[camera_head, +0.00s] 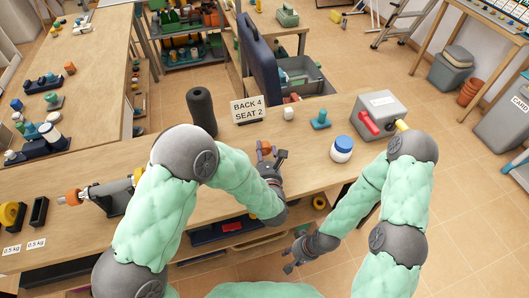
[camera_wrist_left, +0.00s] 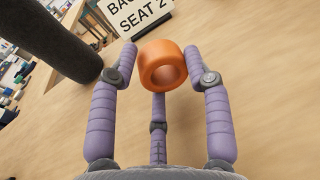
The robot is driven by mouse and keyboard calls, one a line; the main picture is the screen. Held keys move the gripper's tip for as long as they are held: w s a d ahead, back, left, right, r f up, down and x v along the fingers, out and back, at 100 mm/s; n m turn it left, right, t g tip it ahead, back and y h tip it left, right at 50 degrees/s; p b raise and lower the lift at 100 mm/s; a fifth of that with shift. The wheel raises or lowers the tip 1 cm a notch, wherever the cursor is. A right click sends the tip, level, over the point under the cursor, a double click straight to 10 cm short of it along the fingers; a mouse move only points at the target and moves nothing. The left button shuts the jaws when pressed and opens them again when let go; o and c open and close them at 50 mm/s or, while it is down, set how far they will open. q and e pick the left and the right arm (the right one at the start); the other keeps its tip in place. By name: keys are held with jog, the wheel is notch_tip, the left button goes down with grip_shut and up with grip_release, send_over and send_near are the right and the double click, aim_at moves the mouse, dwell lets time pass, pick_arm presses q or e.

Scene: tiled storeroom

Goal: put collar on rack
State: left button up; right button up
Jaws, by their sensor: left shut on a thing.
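An orange ring-shaped collar (camera_wrist_left: 163,66) sits between the fingertips of my left gripper (camera_wrist_left: 162,62); its hole faces partly toward the wrist camera. In the head view the collar (camera_head: 265,147) shows at the tip of my left gripper (camera_head: 271,157), over the front middle of the wooden bench (camera_head: 240,183). My left gripper is shut on it. My right gripper (camera_head: 291,261) is lower, in front of the bench edge, with its fingers apart and nothing seen in them. I cannot tell which thing is the rack.
A dark upright cylinder (camera_head: 202,111) stands left of the sign "BACK 4 SEAT 2" (camera_head: 247,109). A blue-lidded jar (camera_head: 342,149), a teal piece (camera_head: 320,120) and a grey box with a red handle (camera_head: 378,115) stand right. A spindle device (camera_head: 108,196) and black holders (camera_head: 39,211) are left.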

pick_arm(q)
jog(key=shift+f+b, duration=0.45)
jog(key=o, duration=1.1)
jog(key=shift+o, duration=0.2)
jog(key=shift+r, duration=0.1)
jog(key=shift+r+p, duration=0.5)
jog(key=shift+p, duration=0.2)
jog(key=shift+s+r+p, duration=0.25)
jog(key=shift+r+p, duration=0.05)
jog(key=p+v, duration=0.2)
jog(key=v, duration=0.9)
jog(key=shift+s+f, duration=0.15)
jog(key=shift+s, duration=0.05)
